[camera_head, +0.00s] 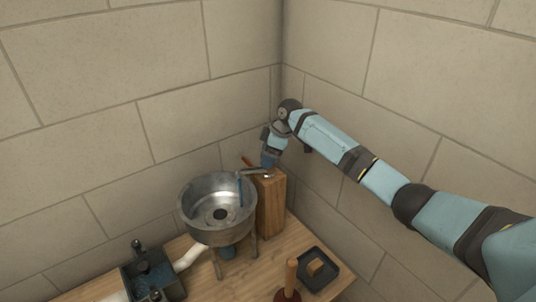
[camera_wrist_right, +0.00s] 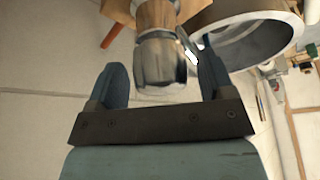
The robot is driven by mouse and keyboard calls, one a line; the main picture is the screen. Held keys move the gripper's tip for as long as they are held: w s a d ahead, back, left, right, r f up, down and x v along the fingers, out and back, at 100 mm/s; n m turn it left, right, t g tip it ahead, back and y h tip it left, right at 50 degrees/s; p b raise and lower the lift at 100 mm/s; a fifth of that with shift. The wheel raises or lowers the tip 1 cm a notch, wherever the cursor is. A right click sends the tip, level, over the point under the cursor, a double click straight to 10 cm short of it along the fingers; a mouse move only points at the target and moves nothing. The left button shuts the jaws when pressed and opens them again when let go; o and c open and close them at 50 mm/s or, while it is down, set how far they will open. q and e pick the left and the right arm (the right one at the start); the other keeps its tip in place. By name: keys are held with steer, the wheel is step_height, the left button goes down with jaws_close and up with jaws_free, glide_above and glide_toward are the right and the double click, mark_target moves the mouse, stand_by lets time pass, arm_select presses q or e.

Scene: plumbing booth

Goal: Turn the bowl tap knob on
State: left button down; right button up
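The metal bowl (camera_head: 192,222) stands on legs on the wooden bench. A wooden block (camera_head: 271,210) rises beside it and carries the metal tap, whose spout (camera_head: 250,171) reaches over the bowl. A thin blue streak hangs below the spout; I cannot tell whether it is water. My right gripper (camera_head: 268,160) is at the tap, above the block. In the right wrist view its two blue fingers (camera_wrist_right: 161,62) are open, one on each side of the shiny metal tap part (camera_wrist_right: 162,62). The right finger is very close to it; contact is unclear. My left gripper is not in view.
An orange-red bar (camera_head: 247,161) sticks out behind the tap. A black box (camera_head: 150,272) and a white pipe (camera_head: 190,258) are left of the bowl. A plunger (camera_head: 290,278) and a black tray (camera_head: 333,272) are at the front right. Brick walls close the corner behind.

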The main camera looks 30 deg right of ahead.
steer(key=v, duration=1.2)
stand_by(0.6)
